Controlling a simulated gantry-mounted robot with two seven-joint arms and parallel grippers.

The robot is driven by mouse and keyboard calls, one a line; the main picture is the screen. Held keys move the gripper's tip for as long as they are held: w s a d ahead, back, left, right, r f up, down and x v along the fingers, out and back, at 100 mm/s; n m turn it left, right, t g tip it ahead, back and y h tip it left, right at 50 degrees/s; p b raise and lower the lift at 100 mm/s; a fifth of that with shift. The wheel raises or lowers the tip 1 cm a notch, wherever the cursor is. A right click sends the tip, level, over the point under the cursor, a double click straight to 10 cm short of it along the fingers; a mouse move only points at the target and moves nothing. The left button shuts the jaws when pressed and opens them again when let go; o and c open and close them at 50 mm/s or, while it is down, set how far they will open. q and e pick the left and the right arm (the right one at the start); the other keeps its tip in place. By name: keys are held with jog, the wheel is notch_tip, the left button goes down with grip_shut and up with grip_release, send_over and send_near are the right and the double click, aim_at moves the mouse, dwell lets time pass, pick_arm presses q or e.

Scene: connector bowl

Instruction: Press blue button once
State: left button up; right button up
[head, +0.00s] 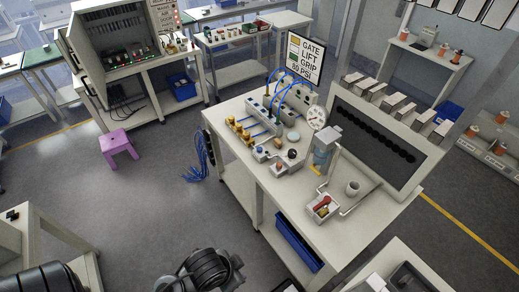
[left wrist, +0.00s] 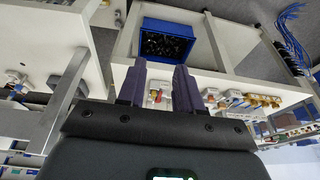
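A small grey box with a blue button (head: 261,152) sits on the white workbench (head: 262,182), near its left front edge in the head view. A similar box with an orange-red button (head: 280,166) is just to its right, and a black knob (head: 292,153) is behind. My left gripper (left wrist: 157,84) shows in the left wrist view as two dark purple fingers, apart with nothing between them. It is away from the blue button; I cannot pick the button out clearly in that view. My right gripper is not in view.
A box with red and yellow handles (head: 322,208), a cup (head: 352,188) and a pressure gauge (head: 317,117) stand on the bench. A blue bin (head: 298,243) is on its lower shelf, also in the left wrist view (left wrist: 166,28). Blue cables (head: 200,158) hang at the left end.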

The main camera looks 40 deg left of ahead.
pick_arm(q)
grip_shut()
dwell(1.5)
